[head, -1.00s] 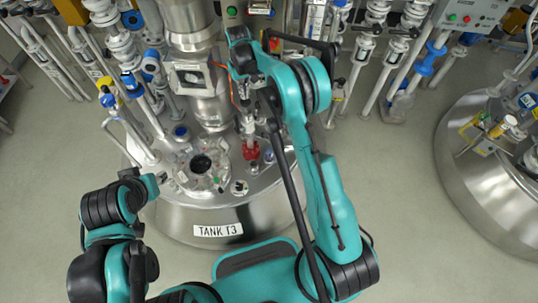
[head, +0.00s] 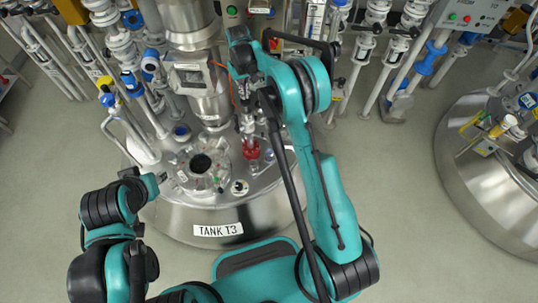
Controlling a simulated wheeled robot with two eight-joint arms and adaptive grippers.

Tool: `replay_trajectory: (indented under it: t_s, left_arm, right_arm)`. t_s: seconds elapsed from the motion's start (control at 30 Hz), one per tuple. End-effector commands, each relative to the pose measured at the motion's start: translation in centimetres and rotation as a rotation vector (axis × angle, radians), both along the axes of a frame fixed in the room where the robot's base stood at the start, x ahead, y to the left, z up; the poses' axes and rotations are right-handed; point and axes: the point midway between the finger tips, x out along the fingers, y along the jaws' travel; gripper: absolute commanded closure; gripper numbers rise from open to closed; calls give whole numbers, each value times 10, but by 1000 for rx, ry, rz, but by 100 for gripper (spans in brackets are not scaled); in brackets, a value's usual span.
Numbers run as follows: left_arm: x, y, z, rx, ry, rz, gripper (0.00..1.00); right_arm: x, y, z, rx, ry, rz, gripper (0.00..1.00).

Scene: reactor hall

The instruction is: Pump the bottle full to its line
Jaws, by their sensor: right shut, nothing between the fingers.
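My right gripper (head: 248,128) points down over the lid of the steel tank (head: 270,205) labelled TANK T3. It is shut and empty, just above a red fitting (head: 251,150) on the lid. I cannot tell whether it touches that fitting. My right arm hides part of the area behind it. My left gripper (head: 162,178) is small at the left edge of the tank lid, and its jaws are not clear. I cannot make out the bottle, its line or the pump for sure.
A round port (head: 201,164) with a dark opening sits on the lid. Pipes with blue valves (head: 131,83) stand at the left and back. A second steel tank (head: 490,185) stands at the right. The floor (head: 395,200) between the tanks is clear.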

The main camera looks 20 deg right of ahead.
Motion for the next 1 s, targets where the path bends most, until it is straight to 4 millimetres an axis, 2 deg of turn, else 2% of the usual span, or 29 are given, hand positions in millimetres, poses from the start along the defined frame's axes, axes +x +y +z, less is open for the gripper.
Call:
replay_trajectory:
  t_s: [1.0]
  left_arm:
    - [0,0,-29,0,0,0,66]
  right_arm:
    - [0,0,-42,0,0,0,100]
